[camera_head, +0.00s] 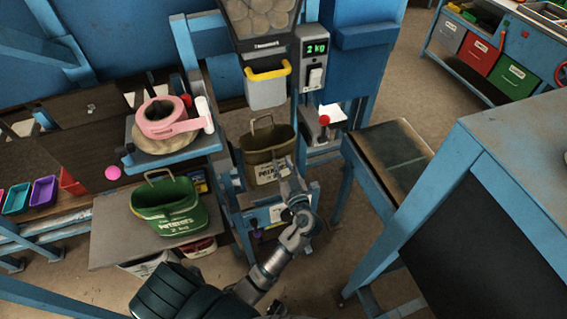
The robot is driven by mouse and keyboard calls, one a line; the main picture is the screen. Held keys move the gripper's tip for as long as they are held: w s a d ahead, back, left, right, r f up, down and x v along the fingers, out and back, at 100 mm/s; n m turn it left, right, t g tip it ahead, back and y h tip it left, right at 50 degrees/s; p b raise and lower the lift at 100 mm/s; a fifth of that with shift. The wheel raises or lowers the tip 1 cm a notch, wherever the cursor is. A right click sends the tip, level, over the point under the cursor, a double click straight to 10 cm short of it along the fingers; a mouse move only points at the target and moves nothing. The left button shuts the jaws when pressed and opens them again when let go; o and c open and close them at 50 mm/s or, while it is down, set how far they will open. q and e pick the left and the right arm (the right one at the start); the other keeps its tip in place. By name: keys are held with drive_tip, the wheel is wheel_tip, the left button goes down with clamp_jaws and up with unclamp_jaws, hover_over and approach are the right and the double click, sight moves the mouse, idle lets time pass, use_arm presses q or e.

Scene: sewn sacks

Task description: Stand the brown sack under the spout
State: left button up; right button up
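The brown sack (263,172), with printed lettering and a loop handle, stands upright with its mouth open. It is in the middle of the camera_head view, below the grey spout (266,93) with the yellow rim. The sack's base is partly hidden by the gripper.
A green sack (170,212) stands on a grey shelf (112,245) at the left. Above it is a pink tape dispenser (163,118). A hopper (262,20) and a display reading 2 kg (316,48) are above. A blue-framed table (520,140) fills the right.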

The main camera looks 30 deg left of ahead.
use_arm(q)
drive_tip(key=b+v, duration=0.2)
drive_tip(key=v, duration=0.8)
wheel_tip(320, 180, down, 22)
drive_tip(key=w+d+m+h, duration=0.3)
drive_tip(key=m+h, duration=0.4)
drive_tip(key=m, duration=0.1)
drive_tip(key=s+f+m+g+h, duration=0.2)
drive_tip(key=s+f, duration=0.1)
drive_tip(key=f, duration=0.6)
drive_tip(key=s+f+m+g+h, duration=0.1)
drive_tip(key=s+f+m, duration=0.15)
drive_tip(key=f, duration=0.65)
drive_tip(key=s+a+f+g+h, duration=0.2)
drive_tip(key=s+a+f+g, duration=0.1)
drive_tip(key=s+f, duration=0.8)
drive_tip(key=s+a+f+g+h, duration=0.1)
drive_tip(key=s+a+f+g, duration=0.2)
drive_tip(key=s+f, duration=0.9)
drive_tip(key=shift+s+f+g+h, duration=0.35)
drive_tip(key=shift+s+g, duration=0.35)
drive_tip(key=shift+s, duration=3.5)
use_arm(e)
drive_tip(key=w+a, duration=0.4)
drive_tip(key=w, duration=0.2)
drive_tip(key=shift+a+r, duration=0.25)
drive_tip(key=shift+r, duration=0.1)
